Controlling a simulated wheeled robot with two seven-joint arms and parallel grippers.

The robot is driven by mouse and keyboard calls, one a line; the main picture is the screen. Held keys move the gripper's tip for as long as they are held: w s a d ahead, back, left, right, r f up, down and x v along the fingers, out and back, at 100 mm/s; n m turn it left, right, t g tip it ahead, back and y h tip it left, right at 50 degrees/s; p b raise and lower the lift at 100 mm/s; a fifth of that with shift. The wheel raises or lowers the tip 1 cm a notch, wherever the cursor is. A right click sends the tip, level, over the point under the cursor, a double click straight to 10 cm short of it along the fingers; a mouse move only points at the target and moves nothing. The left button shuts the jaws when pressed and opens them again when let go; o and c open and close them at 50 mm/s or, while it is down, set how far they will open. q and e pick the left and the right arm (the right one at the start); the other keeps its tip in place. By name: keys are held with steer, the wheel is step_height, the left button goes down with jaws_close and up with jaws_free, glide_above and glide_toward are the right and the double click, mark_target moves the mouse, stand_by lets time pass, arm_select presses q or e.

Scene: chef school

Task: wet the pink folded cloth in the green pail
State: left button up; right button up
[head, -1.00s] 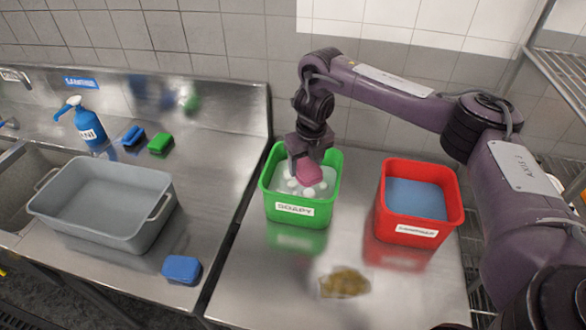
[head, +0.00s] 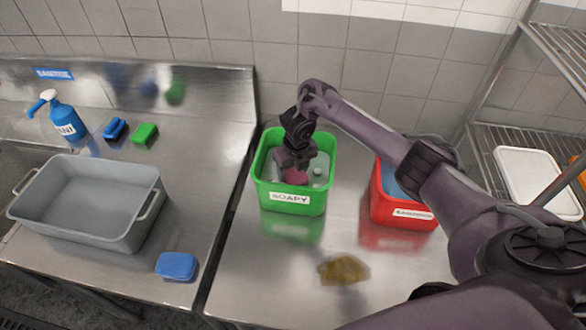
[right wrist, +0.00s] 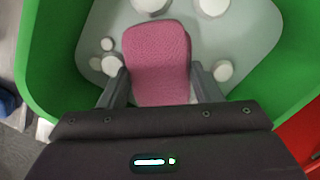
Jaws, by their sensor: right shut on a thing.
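The green pail (head: 263,170), labelled SOAPY, stands on the steel table and holds pale liquid with several white foam blobs. My right gripper (head: 294,170) is down inside the pail, shut on the pink folded cloth (head: 295,177). In the right wrist view the cloth (right wrist: 157,60) sits between the two fingers (right wrist: 155,85), over the liquid. Its lower end is hidden by the gripper, and I cannot tell how deep it is in the liquid. My left gripper is not in view.
A red pail (head: 400,211) with blue liquid stands right of the green one, partly behind my right arm. A brown stain-like patch (head: 343,270) lies in front. A grey tub (head: 85,205), blue sponge (head: 177,266), green sponge (head: 145,133) and blue spray bottle (head: 66,122) are left.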

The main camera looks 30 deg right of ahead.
mark_target(294, 180)
steer(key=shift+s+f, duration=0.1)
steer(key=shift+f, duration=0.15)
steer(key=shift+d+f, duration=0.1)
steer(key=shift+f, duration=0.1)
step_height(294, 180, down, 4)
steer(key=shift+r+b, duration=0.15)
steer(key=shift+b, duration=0.25)
steer(key=shift+f+b, duration=0.35)
steer(key=shift+f, duration=0.5)
steer(key=shift+f+b, duration=0.45)
steer(key=shift+b, duration=0.1)
steer(key=shift+s+f, duration=0.1)
steer(key=shift+s, duration=0.05)
stand_by(1.3)
